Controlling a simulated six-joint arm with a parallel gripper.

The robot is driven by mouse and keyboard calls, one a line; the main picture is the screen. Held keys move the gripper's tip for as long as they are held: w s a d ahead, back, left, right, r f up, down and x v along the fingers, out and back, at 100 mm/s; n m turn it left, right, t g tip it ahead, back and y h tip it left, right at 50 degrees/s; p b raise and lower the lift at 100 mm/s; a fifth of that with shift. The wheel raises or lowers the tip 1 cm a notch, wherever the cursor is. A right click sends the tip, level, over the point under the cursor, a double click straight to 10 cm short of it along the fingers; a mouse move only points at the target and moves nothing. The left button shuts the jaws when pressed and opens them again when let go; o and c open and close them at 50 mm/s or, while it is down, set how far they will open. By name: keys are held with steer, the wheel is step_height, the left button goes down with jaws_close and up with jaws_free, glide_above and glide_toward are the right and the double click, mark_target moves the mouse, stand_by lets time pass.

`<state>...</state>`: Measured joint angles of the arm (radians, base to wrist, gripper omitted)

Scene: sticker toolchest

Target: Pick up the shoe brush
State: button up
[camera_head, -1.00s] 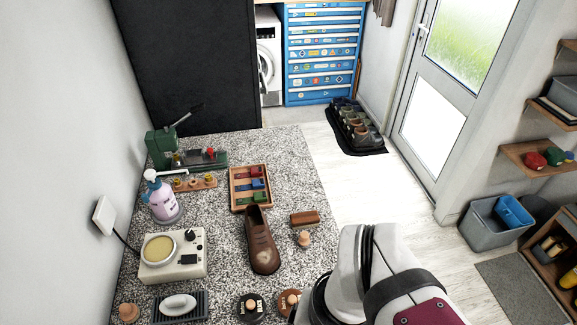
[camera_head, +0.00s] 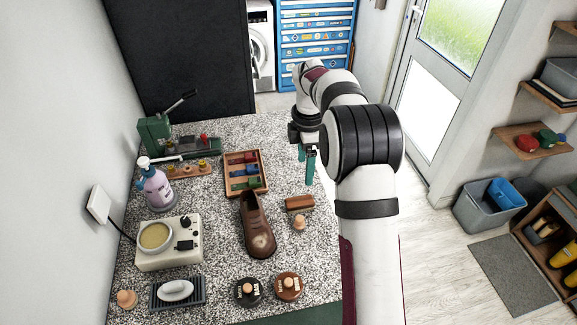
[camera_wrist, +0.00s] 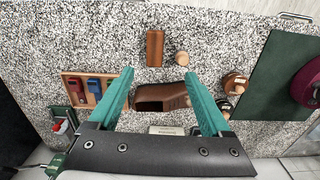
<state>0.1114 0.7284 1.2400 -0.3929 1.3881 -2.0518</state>
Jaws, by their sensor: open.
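The shoe brush, a brown wooden block (camera_head: 299,203), lies on the speckled counter to the right of the brown shoe (camera_head: 257,225). In the wrist view the brush (camera_wrist: 154,48) is upright in the picture, just beyond the fingertips, with a small wooden knob beside it. My gripper (camera_head: 307,178) is open, its teal fingers pointing down above the counter, behind the brush in the head view. In the wrist view the gripper (camera_wrist: 159,74) has nothing between its fingertips, and the shoe (camera_wrist: 160,97) shows lower between the fingers.
The wooden knob (camera_head: 299,222) stands close to the brush. A tray of coloured pieces (camera_head: 242,188) is left of the gripper. Two round knobbed items (camera_head: 248,291) sit at the front. A pump bottle (camera_head: 155,187) and a beige warmer (camera_head: 170,254) stand at the left. A green mat (camera_wrist: 278,75) lies at the right.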

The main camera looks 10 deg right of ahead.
mark_target(302, 200)
steer(key=f, duration=1)
steer(key=w+f, duration=0.1)
steer(key=f, duration=0.5)
steer(key=shift+r, duration=0.1)
jaws_close()
